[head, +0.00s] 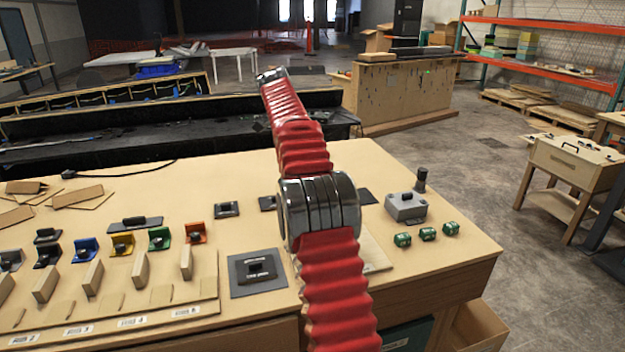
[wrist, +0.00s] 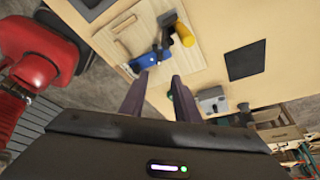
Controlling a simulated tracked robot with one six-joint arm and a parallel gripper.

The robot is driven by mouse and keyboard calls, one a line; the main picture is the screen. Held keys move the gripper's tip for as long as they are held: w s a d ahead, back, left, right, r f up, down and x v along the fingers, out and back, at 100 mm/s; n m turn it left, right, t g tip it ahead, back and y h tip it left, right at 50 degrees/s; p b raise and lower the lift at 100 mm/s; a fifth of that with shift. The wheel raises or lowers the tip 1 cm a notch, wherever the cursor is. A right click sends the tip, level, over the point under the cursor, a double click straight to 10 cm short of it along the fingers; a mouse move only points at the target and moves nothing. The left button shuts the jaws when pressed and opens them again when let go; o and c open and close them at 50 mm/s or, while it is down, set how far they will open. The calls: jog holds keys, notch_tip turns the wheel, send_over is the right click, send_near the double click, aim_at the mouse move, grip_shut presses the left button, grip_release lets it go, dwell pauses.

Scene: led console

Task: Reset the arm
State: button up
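My arm, in red ribbed sleeves with a dark and silver joint, rises up the middle of the head view and leans away over the wooden console top (head: 440,235). My gripper does not show in the head view. In the wrist view my gripper (wrist: 160,76) has two dark fingers apart with an empty gap between them.
The console bears several coloured switches (head: 159,238), upright wooden blocks, a dark square panel (head: 256,272), a grey joystick box (head: 406,207) and small green parts (head: 428,234). A black bench (head: 190,125) stands behind. Open floor (head: 480,150) lies to the right.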

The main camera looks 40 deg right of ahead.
dwell(0.5)
jog(key=s+a+r+n+t, duration=0.3)
jog(key=s+a+n, duration=0.2)
jog(key=a+n, duration=0.4)
jog(key=s+a+r+n+t, duration=0.25)
jog(key=s+a+n, duration=0.35)
jog(key=a, duration=0.4)
jog(key=s+a+f+n+t+y, duration=0.1)
jog(key=s+a+f+n+t, duration=0.1)
jog(key=s+a+f+n, duration=0.4)
jog(key=s+a+f+n+t+y, duration=0.1)
jog(key=s+a+f+n+t, duration=0.1)
jog(key=s+a+f+n, duration=0.4)
jog(key=s+a+n, duration=0.1)
jog(key=s+n, duration=0.1)
jog(key=s, duration=0.2)
jog(key=shift+s+n, duration=0.3)
jog(key=shift+n, duration=0.1)
jog(key=shift+a, duration=0.25)
